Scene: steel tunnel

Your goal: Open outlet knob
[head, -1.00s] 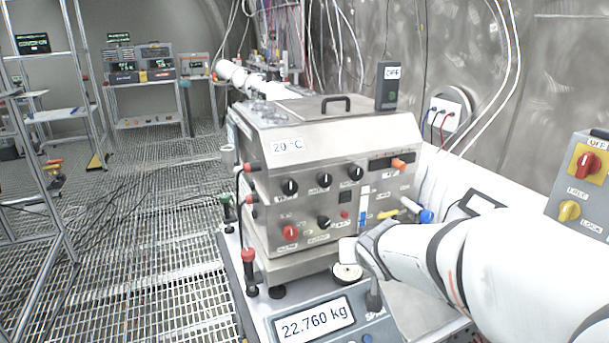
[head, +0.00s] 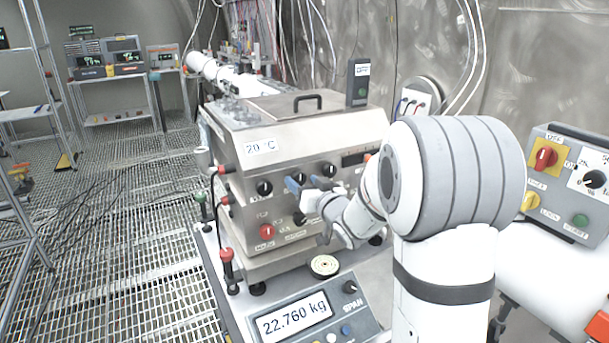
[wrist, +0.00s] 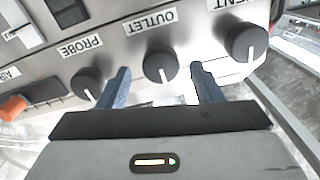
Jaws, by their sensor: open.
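The outlet knob (wrist: 160,64) is a round black knob with a white pointer line on a steel panel. The OUTLET label reads upside down above it in the wrist view, and the pointer line points down toward my gripper. My gripper (wrist: 161,80) is open, with one blue finger on each side of the outlet knob and a visible gap on both sides. In the head view my gripper (head: 308,184) is at the front panel of the steel box, at the middle knob of the upper row, which the fingers partly hide.
The vent knob (wrist: 245,38) and probe knob (wrist: 88,84) sit close outside the fingers. A switch box (head: 575,180) stands at the right.

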